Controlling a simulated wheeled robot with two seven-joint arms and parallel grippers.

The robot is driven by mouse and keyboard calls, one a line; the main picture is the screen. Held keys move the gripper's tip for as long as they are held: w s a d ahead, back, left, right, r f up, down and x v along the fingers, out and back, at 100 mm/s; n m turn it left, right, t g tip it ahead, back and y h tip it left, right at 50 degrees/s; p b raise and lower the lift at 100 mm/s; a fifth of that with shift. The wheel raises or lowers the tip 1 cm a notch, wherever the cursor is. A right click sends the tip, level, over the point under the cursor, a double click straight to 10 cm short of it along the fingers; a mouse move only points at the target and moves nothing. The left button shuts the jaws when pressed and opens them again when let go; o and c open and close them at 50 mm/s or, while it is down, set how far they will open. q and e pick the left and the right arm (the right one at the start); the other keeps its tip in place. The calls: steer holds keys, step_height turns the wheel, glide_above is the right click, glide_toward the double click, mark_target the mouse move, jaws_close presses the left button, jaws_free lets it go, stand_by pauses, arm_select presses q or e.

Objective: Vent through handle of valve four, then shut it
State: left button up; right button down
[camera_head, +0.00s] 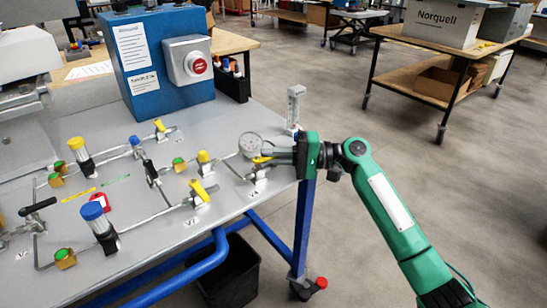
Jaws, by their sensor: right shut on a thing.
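My right gripper (267,159) reaches in from the right over the table's right end. It is shut on a yellow valve handle (260,160), of which only a small part shows. The valve body (259,179) sits below it on the panel, at the right end of a pipe run. A small label lies beside it, too small to read surely, so I cannot confirm the valve's number. A round gauge (250,144) stands right behind the fingers. My left gripper is not in view.
Other yellow-handled valves (203,157) (199,192) (160,127) and black-handled ones (38,206) stand on the grey table. A clear upright tube (296,106) stands close behind my gripper.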

stand_by(0.3)
steer(key=c, duration=1.8)
jaws_free()
steer(key=d, duration=1.3)
steer(key=shift+s+d, duration=0.1)
steer(key=shift+d, duration=0.3)
